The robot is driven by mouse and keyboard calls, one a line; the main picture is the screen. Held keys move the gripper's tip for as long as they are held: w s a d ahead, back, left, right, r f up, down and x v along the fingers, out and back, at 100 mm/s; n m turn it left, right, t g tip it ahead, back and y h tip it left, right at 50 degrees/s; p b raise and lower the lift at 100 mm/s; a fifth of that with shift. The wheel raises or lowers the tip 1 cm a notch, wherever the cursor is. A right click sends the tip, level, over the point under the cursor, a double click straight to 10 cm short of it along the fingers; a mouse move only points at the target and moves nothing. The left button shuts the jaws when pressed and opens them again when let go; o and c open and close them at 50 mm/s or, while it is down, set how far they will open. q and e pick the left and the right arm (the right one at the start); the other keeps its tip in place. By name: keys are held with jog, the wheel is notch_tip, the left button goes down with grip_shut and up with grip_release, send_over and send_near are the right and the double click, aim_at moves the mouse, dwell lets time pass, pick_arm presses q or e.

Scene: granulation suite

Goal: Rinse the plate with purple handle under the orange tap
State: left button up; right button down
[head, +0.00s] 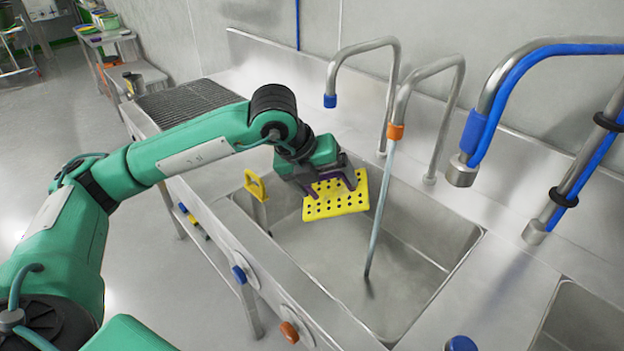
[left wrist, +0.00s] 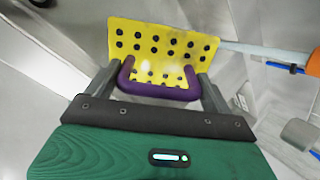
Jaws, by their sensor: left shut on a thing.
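The yellow perforated plate (head: 335,201) with the purple handle (left wrist: 160,92) is held over the sink basin (head: 425,240), tilted. My left gripper (head: 328,181) is shut on the purple handle; the plate (left wrist: 162,45) reaches out beyond the fingers in the left wrist view. The orange-collared tap (head: 396,131) stands to the right of the plate, and a water stream (head: 379,210) runs from it down into the basin. The stream passes close to the plate's right edge; I cannot tell whether it touches. My right gripper is not in view.
A blue-collared tap (head: 330,101) stands behind left, and a larger tap with a blue hose (head: 492,100) stands right. A yellow piece (head: 256,187) stands at the basin's front left rim. Blue and orange knobs (head: 289,332) are on the sink front. A ribbed drainboard (head: 190,103) lies left.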

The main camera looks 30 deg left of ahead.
aim_at(360, 179)
pick_arm(q)
jog(key=w+d, duration=0.2)
jog(key=shift+w+f+p, duration=0.2)
jog(key=shift+w+p, duration=0.15)
jog(key=shift+w, duration=0.05)
jog(key=shift+w+d+f+b, duration=0.35)
jog(key=shift+w+d+b, duration=0.15)
jog(key=shift+w, duration=0.15)
jog(key=shift+w+d+f+b, duration=0.15)
jog(key=shift+w+d, duration=0.15)
jog(key=shift+w, duration=0.15)
jog(key=shift+w+d+b, duration=0.15)
jog(key=shift+w+d, duration=0.15)
jog(key=shift+w, duration=0.25)
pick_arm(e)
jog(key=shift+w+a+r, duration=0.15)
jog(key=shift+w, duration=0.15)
pick_arm(q)
jog(key=shift+d, duration=0.1)
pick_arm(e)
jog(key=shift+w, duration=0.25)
pick_arm(q)
jog(key=shift+d, duration=0.15)
jog(key=shift+s+d+b, duration=0.3)
jog(key=shift+s+d, duration=0.05)
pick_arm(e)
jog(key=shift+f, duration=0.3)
